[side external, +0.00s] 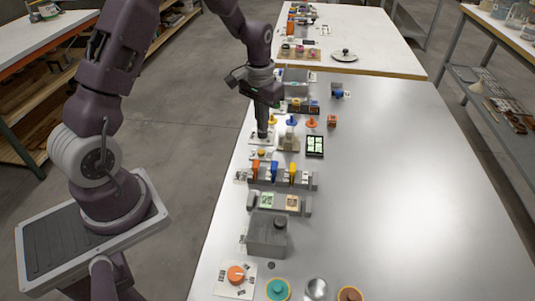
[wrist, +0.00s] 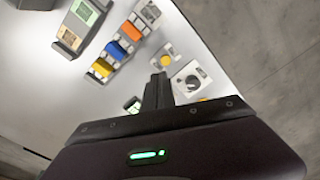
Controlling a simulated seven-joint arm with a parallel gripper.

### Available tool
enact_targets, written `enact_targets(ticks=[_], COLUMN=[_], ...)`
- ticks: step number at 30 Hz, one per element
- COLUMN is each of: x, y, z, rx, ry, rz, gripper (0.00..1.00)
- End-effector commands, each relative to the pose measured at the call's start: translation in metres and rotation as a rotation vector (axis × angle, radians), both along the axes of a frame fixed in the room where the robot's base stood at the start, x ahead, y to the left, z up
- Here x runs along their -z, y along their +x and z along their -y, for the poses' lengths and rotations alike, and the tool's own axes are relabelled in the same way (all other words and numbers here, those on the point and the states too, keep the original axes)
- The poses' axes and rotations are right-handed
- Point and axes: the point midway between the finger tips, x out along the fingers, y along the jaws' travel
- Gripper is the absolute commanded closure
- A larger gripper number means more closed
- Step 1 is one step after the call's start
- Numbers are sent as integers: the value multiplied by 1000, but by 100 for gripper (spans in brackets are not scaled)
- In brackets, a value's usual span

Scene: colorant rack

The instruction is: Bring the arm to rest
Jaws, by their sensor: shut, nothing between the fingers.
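My gripper (side external: 264,133) is shut and empty. In the side external view it points down over the left edge of the white table, just above or at a white plate there. In the wrist view my gripper's fingertips (wrist: 158,78) are together, beside a white plate with a round dark-and-grey dial (wrist: 192,80). I cannot tell whether the fingertips touch anything. A yellow button (wrist: 166,61) on a small plate lies just beyond the fingertips.
A grey rack with orange, blue and yellow blocks (side external: 292,170) stands in front of my gripper. A grey box (side external: 265,236) and several round knobs, one orange (side external: 236,274), are nearer the camera. A black-framed green panel (side external: 315,145) lies to the right. The table's right side (side external: 420,190) is clear.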

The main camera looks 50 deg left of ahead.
Motion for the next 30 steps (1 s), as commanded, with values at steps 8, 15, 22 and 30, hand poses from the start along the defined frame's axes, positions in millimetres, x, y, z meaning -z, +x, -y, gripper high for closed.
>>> enact_targets(ticks=[8,15,22,30], x=[-181,-218,-214,-214], y=[-101,-219,-250,-250], z=[88,126,131,131], rx=[131,218,239,238], ry=[41,53,54,54], rz=[238,404,448,448], gripper=[100,100,100,100])
